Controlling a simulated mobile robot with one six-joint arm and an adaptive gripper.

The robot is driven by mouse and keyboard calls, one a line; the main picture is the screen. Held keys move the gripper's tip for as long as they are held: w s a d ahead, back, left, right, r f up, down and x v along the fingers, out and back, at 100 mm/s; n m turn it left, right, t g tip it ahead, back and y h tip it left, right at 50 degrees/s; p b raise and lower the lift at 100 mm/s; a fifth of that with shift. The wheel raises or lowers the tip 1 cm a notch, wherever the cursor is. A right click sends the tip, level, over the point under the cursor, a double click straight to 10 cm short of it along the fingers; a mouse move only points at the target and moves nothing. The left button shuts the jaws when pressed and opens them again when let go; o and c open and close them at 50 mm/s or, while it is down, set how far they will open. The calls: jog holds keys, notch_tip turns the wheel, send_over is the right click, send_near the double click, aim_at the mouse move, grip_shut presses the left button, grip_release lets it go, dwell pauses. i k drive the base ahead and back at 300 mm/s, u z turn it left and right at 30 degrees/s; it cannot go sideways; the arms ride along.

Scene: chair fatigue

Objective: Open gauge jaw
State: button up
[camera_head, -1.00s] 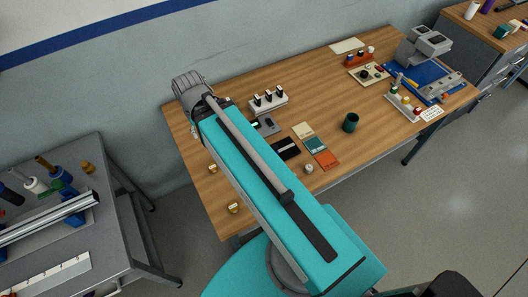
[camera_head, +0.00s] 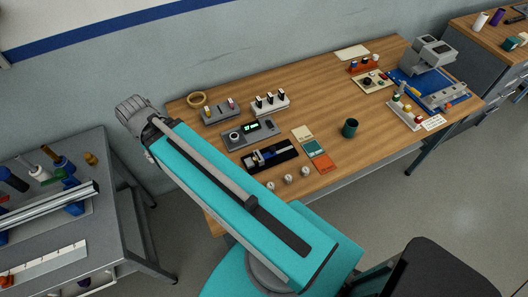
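On the left part of the wooden table (camera_head: 225,165) a dark tray (camera_head: 290,152) holds a small metal and blue device that looks like a gauge. Its jaw is too small to make out as open or shut. Just behind it is a grey box (camera_head: 262,137) with a round dial and a lit green display. My teal arm crosses the left front of the table, its grey joint beyond the table's left edge. My gripper is not in view.
Three small round pieces (camera_head: 288,179) lie in front of the tray. Colored cards (camera_head: 312,147) and a dark green cup (camera_head: 349,128) are to the right. A grey switch box (camera_head: 222,112) and a white switch block (camera_head: 270,103) stand behind. A grey bench (camera_head: 112,215) is at left.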

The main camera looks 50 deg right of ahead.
aim_at(272, 153)
jog(key=k, duration=1.25)
jog(key=z, duration=0.8)
jog(key=i, duration=1.05)
